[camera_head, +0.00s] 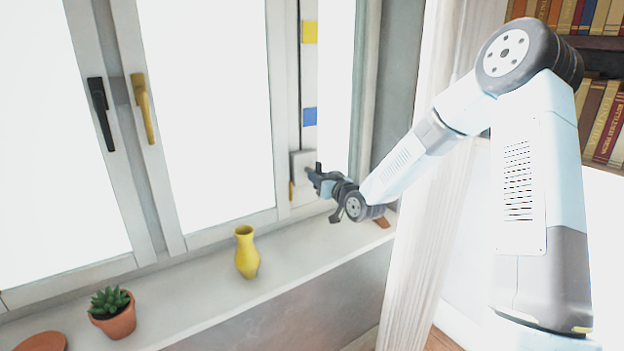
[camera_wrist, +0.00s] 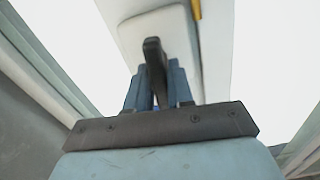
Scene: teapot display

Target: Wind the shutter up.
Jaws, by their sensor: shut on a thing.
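A white winder box (camera_head: 301,162) is fixed to the window frame; it also shows at the top of the wrist view (camera_wrist: 158,30). My gripper (camera_head: 314,178) reaches it from the right. In the wrist view my gripper (camera_wrist: 158,82) is shut on a dark crank handle (camera_wrist: 153,52) in front of the box. How the handle joins the box is hidden. I cannot make out a shutter curtain; the window panes are bright white.
A yellow vase (camera_head: 246,252) and a potted succulent (camera_head: 112,312) stand on the windowsill (camera_head: 205,292). A black handle (camera_head: 101,112) and a yellow handle (camera_head: 143,108) are on the window frames. A white curtain (camera_head: 425,210) hangs behind my arm. Bookshelves (camera_head: 604,115) are at right.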

